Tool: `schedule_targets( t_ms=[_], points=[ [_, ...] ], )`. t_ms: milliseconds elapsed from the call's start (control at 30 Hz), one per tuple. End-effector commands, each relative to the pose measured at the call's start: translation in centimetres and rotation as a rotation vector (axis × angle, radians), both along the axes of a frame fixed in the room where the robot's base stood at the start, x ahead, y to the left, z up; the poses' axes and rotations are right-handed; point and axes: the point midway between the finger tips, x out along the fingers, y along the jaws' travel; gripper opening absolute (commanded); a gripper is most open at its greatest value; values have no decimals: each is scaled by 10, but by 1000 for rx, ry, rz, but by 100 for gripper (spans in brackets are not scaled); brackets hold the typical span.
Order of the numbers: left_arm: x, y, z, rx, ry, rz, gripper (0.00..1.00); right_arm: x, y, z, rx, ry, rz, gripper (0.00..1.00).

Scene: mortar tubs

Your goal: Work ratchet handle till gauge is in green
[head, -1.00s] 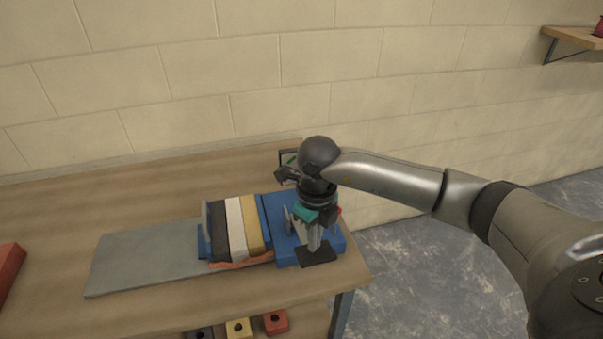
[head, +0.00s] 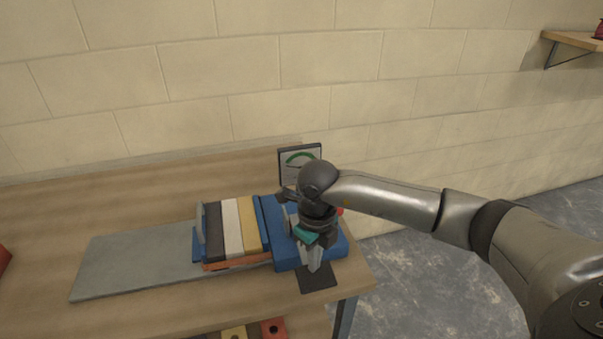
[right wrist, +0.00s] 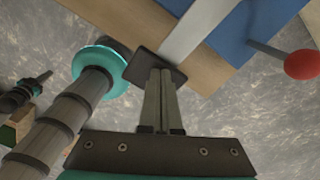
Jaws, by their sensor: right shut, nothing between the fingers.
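The gauge (head: 300,158) stands at the back of the bench in the head view; its green arc shows, but I cannot tell the needle's reading. The blue ratchet block (head: 285,258) sits at the bench's right end. A flat dark paddle (head: 319,278) on a pale bar (right wrist: 195,28) sticks out from it, seemingly the handle. My right gripper (head: 315,265) is shut and empty, fingers pointing down at the paddle; in the right wrist view its tips overlap the paddle (right wrist: 145,66), and contact is unclear. A red knob (right wrist: 301,64) on a thin rod is beside the block.
Black, white and yellow slabs (head: 231,228) stand pressed together left of the blue block on a grey plate (head: 130,265). Drilled coloured blocks (head: 273,328) lie below the bench's front edge. A wall shelf (head: 575,40) is far right. Floor is open right of the bench.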

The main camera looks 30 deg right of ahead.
Motion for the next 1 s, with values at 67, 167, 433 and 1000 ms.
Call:
schedule_targets(
  t_ms=[67,167,433,1000],
  points=[
    [0,0,-8,0,0,0,0,1,1,-10,3,-3,2,0],
    [0,0,-13,0,0,0,0,0,1,-17,3,-2,2,0],
    [0,0,-9,0,0,1,0,-1,2,-14,3,1,3,0],
    [0,0,45,0,0,0,0,-1,1,56,2,0,2,0]
  ],
)
